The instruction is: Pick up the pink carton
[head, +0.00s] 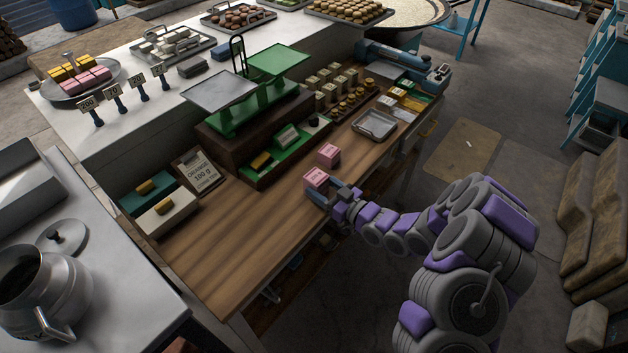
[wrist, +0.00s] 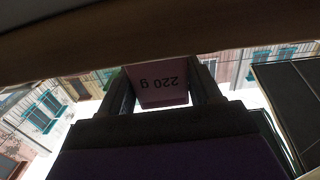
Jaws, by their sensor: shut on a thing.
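Two pink cartons show near the front edge of the wooden counter in the head view. My gripper (head: 318,193) is shut on the nearer pink carton (head: 316,178). In the wrist view that carton (wrist: 162,84) sits between the two fingers and shows "220 g" upside down. The other pink carton (head: 328,154) stands just behind it on the counter, apart from my gripper. I cannot tell whether the held carton touches the counter.
The wooden counter (head: 240,232) is bare to the left. A green balance scale (head: 245,108) stands behind, with a clipboard (head: 199,170) to its left. A metal tray (head: 374,125) lies to the right.

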